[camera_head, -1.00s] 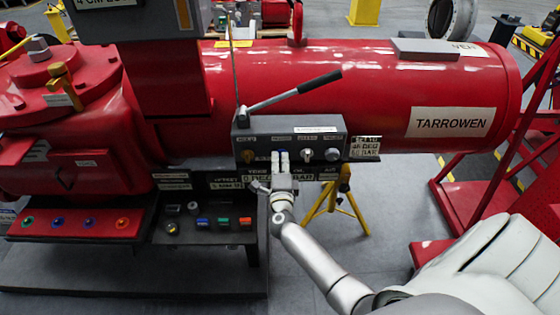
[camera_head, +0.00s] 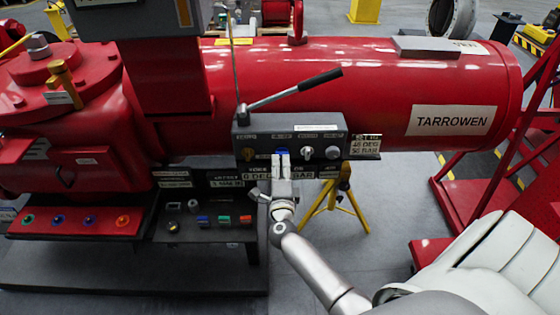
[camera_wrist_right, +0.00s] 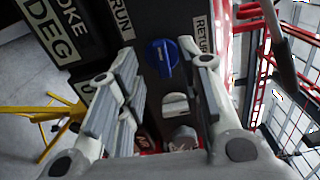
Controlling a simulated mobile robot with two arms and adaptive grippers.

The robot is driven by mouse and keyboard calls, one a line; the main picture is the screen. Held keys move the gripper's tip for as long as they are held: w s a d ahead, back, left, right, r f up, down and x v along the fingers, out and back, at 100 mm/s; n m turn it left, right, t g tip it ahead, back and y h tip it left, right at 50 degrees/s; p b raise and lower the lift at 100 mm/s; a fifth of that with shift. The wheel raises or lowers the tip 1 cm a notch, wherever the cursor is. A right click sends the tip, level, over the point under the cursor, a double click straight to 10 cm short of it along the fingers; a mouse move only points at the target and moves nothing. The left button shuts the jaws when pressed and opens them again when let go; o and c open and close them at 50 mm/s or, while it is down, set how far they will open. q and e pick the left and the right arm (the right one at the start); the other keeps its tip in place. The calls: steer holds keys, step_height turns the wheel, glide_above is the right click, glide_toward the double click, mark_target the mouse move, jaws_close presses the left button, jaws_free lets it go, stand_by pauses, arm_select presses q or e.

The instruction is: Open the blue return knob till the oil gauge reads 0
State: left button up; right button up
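The blue knob (camera_wrist_right: 162,57) sits on the dark valve panel (camera_head: 240,145), beside a label ending in "RETU" in the right wrist view. In the head view only a bit of its blue (camera_head: 285,152) shows at the fingertips. My right gripper (camera_head: 281,157) is in front of the panel; in the wrist view its two fingers (camera_wrist_right: 157,52) are open, one on each side of the knob, with visible gaps. The readout strip (camera_head: 258,175) below the panel shows "0 DEG" and "BAR"; the gripper hides the number before "BAR". My left gripper is not in view.
Other knobs (camera_head: 307,153) flank the blue one. A black-handled lever (camera_head: 320,83) rises above the panel. A lower box has coloured buttons (camera_head: 224,220). A yellow stand (camera_head: 340,200) is below right, and a red cylinder (camera_head: 360,85) lies behind.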

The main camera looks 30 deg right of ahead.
steer(key=v, duration=0.9)
steer(key=s+a+f+n+g+y+b, duration=0.1)
steer(key=s+a+f+n+y, duration=0.25)
steer(key=f+n, duration=0.45)
steer(key=s+a+f+n+g+y+b, duration=0.1)
steer(key=s+a+f+n+g+y, duration=0.2)
steer(key=f, duration=1)
steer(key=s+a+f+n+y+b, duration=0.1)
steer(key=s+a+f+n+y, duration=0.35)
steer(key=f+n, duration=0.4)
steer(key=s+d+f+n+g, duration=0.1)
steer(key=s+f+n+g, duration=0.1)
steer(key=s+f, duration=0.4)
steer(key=s+d+f+n+g+h+b, duration=0.1)
steer(key=s+f, duration=0.6)
steer(key=s, duration=0.7)
steer(key=s+d+f+n+g, duration=0.2)
steer(key=s+f+n+g, duration=0.3)
steer(key=s, duration=0.6)
steer(key=shift+d+f+g+b, duration=0.15)
steer(key=shift+f+g+b, duration=0.2)
steer(key=shift+f+g, duration=0.6)
steer(key=shift+r, duration=0.15)
